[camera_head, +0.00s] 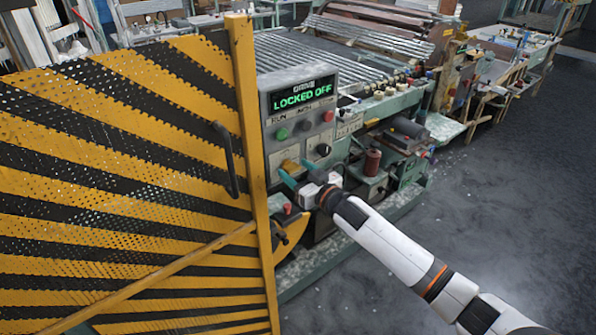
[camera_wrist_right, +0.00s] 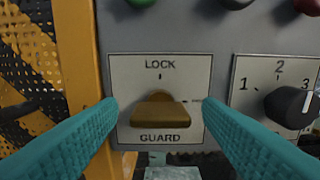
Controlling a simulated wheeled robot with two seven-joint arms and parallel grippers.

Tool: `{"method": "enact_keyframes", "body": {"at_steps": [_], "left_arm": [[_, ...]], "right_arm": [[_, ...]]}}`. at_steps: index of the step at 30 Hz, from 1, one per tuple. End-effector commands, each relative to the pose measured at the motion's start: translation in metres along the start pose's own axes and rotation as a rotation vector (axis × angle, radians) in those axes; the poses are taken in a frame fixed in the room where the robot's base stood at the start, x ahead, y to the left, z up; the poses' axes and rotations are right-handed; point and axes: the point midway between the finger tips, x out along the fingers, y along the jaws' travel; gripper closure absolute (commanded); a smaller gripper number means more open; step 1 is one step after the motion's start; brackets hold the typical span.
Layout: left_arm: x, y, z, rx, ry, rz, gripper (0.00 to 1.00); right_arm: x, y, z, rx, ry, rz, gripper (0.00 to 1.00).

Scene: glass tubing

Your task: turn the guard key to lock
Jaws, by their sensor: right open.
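The guard key (camera_wrist_right: 160,112) is a wide brass-coloured handle on a pale plate (camera_wrist_right: 125,75) marked LOCK above and GUARD below. Its broad handle lies across the plate, level, with a tick under LOCK above it. In the head view the yellow key (camera_head: 290,165) sits low on the grey control panel. My right gripper (camera_wrist_right: 162,106) is open, its teal fingers on either side of the key, with gaps visible. In the head view the right gripper (camera_head: 298,172) is in front of the panel's lower part. My left gripper is not in view.
The panel's display (camera_head: 302,94) reads LOCKED OFF in green. A numbered selector knob (camera_wrist_right: 292,106) is close to the right finger. A yellow-and-black guard door (camera_head: 110,170) with a dark handle (camera_head: 228,160) stands left of the panel. Open floor (camera_head: 480,210) lies to the right.

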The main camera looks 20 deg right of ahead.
Motion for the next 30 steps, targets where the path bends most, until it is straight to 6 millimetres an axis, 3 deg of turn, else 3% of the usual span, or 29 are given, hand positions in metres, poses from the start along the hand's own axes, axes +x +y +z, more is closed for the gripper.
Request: {"method": "enact_keyframes", "body": {"at_steps": [2,11,20,30], "left_arm": [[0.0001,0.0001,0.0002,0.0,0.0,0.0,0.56],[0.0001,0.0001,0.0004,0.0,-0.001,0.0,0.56],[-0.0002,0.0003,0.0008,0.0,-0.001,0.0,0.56],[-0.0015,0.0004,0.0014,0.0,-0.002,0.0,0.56]], "right_arm": [[-0.0001,0.0,0.0,0.0,0.0,0.0,0.4],[-0.0003,0.0,0.0,0.0,0.0,0.0,0.85],[-0.0004,0.0002,0.0001,-0.038,0.0,0.0,0.85],[-0.0002,0.0007,0.0003,-0.263,-0.001,-0.001,0.85]]}}
